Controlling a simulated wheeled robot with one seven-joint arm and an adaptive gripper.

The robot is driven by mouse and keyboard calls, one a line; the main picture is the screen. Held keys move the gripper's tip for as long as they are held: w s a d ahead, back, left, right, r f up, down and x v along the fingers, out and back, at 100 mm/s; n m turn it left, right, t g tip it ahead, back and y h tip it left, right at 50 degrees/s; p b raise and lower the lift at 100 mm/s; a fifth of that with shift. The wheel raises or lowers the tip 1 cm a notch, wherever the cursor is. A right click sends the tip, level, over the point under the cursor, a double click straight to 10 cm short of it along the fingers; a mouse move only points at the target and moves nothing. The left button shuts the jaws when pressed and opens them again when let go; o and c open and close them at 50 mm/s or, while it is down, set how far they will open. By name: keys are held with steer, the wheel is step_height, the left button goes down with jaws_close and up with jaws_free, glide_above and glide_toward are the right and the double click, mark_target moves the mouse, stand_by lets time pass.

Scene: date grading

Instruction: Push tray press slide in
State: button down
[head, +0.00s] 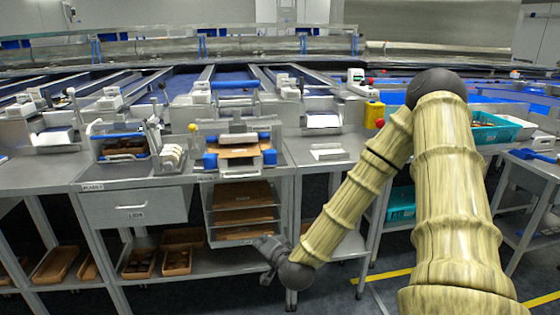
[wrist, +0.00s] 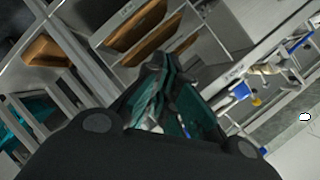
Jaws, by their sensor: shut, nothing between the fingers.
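The tray press (head: 238,138) stands on the grey bench in the head view, left of centre, with blue side parts and a brown tray in it. Its slide (head: 241,172) appears to jut out at the front, above the bench edge; how far out it is I cannot tell. My gripper (head: 266,243) is shut and empty, low in front of the bench, well below the press and near the bottom of a tray rack. In the wrist view my gripper (wrist: 163,68) shows dark fingers together, pointing toward the rack. In the wrist view I cannot clearly tell the slide.
The rack (head: 209,220) under the press holds brown trays (head: 245,195). A grey drawer (head: 135,208) is to its left, and brown boxes (head: 177,262) lie on the shelf below. A yellow container (head: 374,114) stands right of the press. Open floor lies before the bench.

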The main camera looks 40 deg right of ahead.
steer(key=d+r+m+t+h+p, duration=0.1)
steer(key=d+r+m+h+p, duration=0.15)
steer(key=d+r+m, duration=0.4)
steer(key=d+r+m+t+h+p, duration=0.1)
steer(key=d+r+m+h+p, duration=0.2)
steer(key=r, duration=0.7)
steer(key=b, duration=0.2)
glide_toward(278, 165)
steer(key=shift+h, duration=0.25)
steer(key=w+d, duration=0.1)
steer(key=w+r, duration=0.1)
steer(key=w, duration=0.1)
steer(key=w+d+r, duration=0.1)
steer(key=shift+w+d+r, duration=0.25)
steer(key=shift+w+d, duration=0.05)
steer(key=shift+w, duration=0.05)
steer(key=b+x, duration=0.2)
steer(key=x, duration=0.2)
steer(key=shift+w+d+f, duration=0.1)
steer(key=shift+w+f, duration=0.05)
steer(key=shift+w, duration=0.05)
steer(key=shift+d+r, duration=0.15)
steer(key=shift+r, duration=0.3)
steer(key=shift+w, duration=0.1)
